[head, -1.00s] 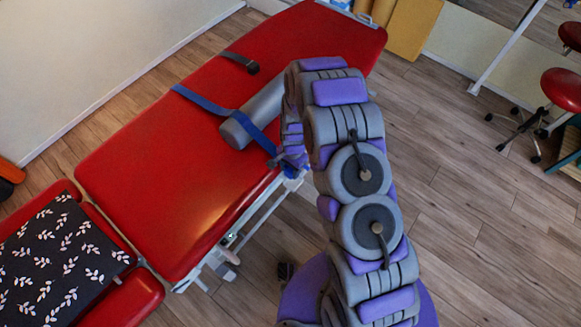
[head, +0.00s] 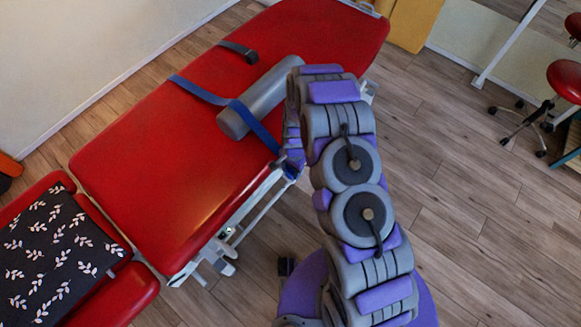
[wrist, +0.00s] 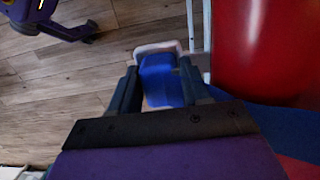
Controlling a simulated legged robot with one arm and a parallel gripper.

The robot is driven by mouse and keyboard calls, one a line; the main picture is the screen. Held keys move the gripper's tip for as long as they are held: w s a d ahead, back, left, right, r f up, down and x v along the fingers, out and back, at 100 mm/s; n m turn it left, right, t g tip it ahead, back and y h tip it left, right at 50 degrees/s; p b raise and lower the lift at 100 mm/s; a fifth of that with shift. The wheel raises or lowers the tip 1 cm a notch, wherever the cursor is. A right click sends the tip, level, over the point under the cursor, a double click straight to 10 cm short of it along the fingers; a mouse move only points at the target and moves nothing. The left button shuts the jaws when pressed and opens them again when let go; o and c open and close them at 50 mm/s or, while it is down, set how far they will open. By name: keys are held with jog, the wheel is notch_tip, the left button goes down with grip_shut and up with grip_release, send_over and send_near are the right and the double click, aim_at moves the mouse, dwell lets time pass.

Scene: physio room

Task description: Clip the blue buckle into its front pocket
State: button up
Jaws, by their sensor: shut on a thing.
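The blue buckle (wrist: 160,82) sits between the two dark fingers of my gripper (wrist: 158,90) in the wrist view, and the gripper is shut on it. A pale rimmed pocket (wrist: 157,47) shows just beyond the buckle at the couch's side. The buckle overlaps the pocket in this view; I cannot tell whether it is inside it or only above it. The blue strap (head: 200,91) runs across the red couch (head: 150,150) and over a grey roller (head: 236,124) to the couch's near edge, where my arm partly hides its end.
A dark strap (head: 238,49) lies farther up the couch. The couch's white frame (head: 232,235) runs below its near edge. A patterned black cushion (head: 55,250) lies at lower left. A red stool (head: 566,80) stands at right, with open wooden floor between.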

jog(key=shift+d+f, duration=0.1)
dwell(0.3)
jog(key=o, duration=0.9)
jog(key=shift+a, duration=0.2)
jog(key=o, duration=0.4)
jog(key=shift+d, duration=0.1)
jog(key=shift+c, duration=0.2)
jog(key=shift+w, duration=0.1)
notch_tip(320, 180, up, 17)
jog(key=w+d+p, duration=0.1)
jog(key=p, duration=0.2)
jog(key=shift+w+p, duration=0.15)
jog(key=shift+p, duration=0.15)
jog(key=shift+d+r, duration=0.1)
jog(key=shift+r, duration=0.1)
